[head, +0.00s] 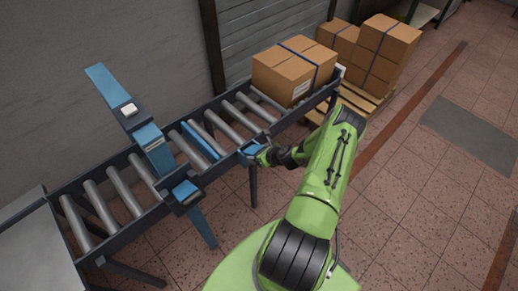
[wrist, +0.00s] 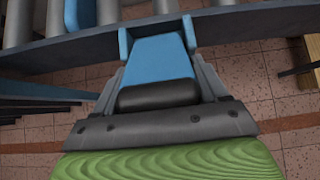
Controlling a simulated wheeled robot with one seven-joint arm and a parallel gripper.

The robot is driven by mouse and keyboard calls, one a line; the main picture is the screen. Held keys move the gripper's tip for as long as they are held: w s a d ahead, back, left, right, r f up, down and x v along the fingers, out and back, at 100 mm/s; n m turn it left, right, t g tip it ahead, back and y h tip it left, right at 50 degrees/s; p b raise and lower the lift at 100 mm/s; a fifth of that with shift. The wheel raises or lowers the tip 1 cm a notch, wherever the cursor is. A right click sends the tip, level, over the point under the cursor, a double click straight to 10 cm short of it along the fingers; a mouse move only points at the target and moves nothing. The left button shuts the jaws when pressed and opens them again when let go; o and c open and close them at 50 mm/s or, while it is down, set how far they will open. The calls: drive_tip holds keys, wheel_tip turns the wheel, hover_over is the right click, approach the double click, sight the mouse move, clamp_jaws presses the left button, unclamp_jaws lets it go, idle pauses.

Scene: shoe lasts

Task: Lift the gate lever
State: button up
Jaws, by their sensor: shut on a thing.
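The gate lever (head: 250,149) is a short blue piece on the near side rail of the roller conveyor. In the wrist view the blue lever (wrist: 158,60) fills the space between the two grey fingers, with a dark rounded part below it. My gripper (head: 262,155) is shut on the lever, and its fingers (wrist: 160,75) lie along both sides. A blue gate bar (head: 203,141) lies between the rollers just left of the lever. The lever's far end is at the rail; its exact tilt is hard to tell.
The conveyor (head: 105,205) runs diagonally along the wall. A strapped carton (head: 294,72) sits at its far end. A blue arch post (head: 150,145) and blue box (head: 186,192) stand to the left. More cartons (head: 384,50) stand on a pallet. The floor at right is clear.

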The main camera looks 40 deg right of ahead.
drive_tip(key=shift+w+r+g+p, duration=0.35)
drive_tip(key=shift+r+g+p, duration=0.25)
drive_tip(key=shift+g+p, duration=0.55)
drive_tip(key=o, duration=1.4)
drive_tip(key=p+v, duration=0.2)
drive_tip(key=v, duration=1.3)
drive_tip(key=shift+r+p, duration=0.3)
drive_tip(key=shift+r, duration=0.05)
drive_tip(key=shift+s, duration=0.1)
